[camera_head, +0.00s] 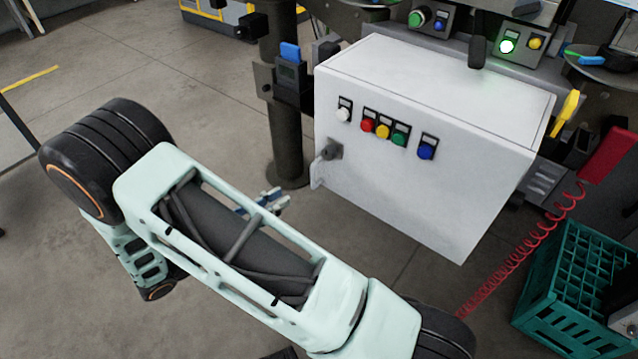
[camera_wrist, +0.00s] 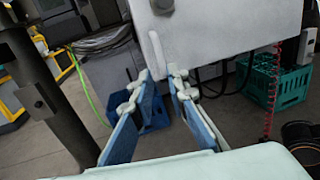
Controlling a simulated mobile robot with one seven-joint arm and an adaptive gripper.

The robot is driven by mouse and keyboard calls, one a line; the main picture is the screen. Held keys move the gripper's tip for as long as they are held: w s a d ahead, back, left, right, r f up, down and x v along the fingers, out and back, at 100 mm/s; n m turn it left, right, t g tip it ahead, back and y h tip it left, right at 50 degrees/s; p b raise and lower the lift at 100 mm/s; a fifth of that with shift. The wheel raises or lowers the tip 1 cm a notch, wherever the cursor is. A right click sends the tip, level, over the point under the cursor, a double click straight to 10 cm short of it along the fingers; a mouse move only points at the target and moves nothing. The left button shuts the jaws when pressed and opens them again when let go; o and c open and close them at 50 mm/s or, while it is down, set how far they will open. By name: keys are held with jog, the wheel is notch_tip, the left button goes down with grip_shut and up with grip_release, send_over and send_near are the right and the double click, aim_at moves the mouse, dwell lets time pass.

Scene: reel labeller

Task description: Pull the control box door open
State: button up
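The white control box (camera_head: 440,190) has its door facing front, with a row of coloured buttons, and the door looks shut. Its handle (camera_head: 317,174) is a pale lever hanging down from a dark mount (camera_head: 332,150) near the door's left edge. In the wrist view the lever (camera_wrist: 156,52) hangs below the dark mount (camera_wrist: 162,5), at the door's lower left corner. My gripper (camera_wrist: 161,74) is open, with its fingertips just below and to either side of the lever's lower end. Whether they touch it I cannot tell. In the head view my gripper (camera_head: 268,201) is partly hidden behind my arm.
A dark post (camera_head: 283,110) stands left of the box. A green crate (camera_head: 575,300) and a coiled red hose (camera_head: 520,250) are at the right. A blue bin (camera_wrist: 152,112) is on the floor behind my fingers. The floor in front of the door is clear apart from my arm.

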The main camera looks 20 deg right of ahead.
aim_at(312, 186)
jog(key=b+x, duration=0.2)
jog(key=x, duration=0.8)
jog(key=shift+w+d, duration=0.15)
jog(key=shift+d, duration=0.2)
jog(key=shift+c, duration=0.4)
grip_shut()
jog(key=shift+a, duration=0.15)
